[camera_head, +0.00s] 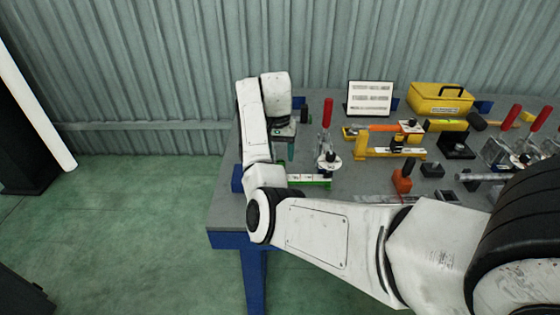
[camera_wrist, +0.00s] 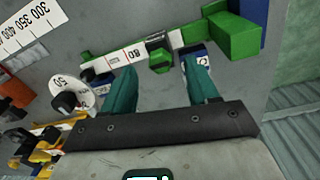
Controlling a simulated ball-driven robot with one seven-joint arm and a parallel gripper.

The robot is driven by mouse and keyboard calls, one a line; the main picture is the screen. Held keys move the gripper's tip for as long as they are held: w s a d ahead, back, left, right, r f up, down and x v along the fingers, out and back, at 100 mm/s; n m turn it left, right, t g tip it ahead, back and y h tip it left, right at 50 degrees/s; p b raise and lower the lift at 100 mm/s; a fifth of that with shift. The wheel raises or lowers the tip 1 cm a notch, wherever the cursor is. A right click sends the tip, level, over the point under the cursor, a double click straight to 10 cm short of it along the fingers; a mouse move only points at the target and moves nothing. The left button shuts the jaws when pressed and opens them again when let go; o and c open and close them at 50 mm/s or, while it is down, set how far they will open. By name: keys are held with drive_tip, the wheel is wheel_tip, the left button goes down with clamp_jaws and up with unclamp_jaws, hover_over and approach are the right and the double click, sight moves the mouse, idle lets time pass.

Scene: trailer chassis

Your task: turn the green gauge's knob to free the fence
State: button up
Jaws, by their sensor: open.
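The green gauge (camera_wrist: 122,56) lies on the grey table top in the wrist view, with a white numbered scale and green ends. A dark and green slider (camera_wrist: 156,42) sits on the scale, and a small green knob (camera_wrist: 161,62) faces my side of it. A larger green block (camera_wrist: 236,36) is at the gauge's right end. My gripper (camera_wrist: 162,66) is open; its two teal fingers stand apart either side of the knob in the picture. I cannot tell how far above it they are. In the head view my arm partly hides the green gauge (camera_head: 318,181).
A white dial (camera_wrist: 72,92) with a black knob is left of the fingers. A yellow gauge (camera_head: 385,145), red-handled clamp (camera_head: 327,112), orange block (camera_head: 402,181) and yellow toolbox (camera_head: 440,98) stand to the right. The blue-edged table (camera_head: 222,215) ends left of my gripper.

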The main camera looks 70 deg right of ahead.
drive_tip(key=shift+f, duration=1.4)
drive_tip(key=c, duration=1.1)
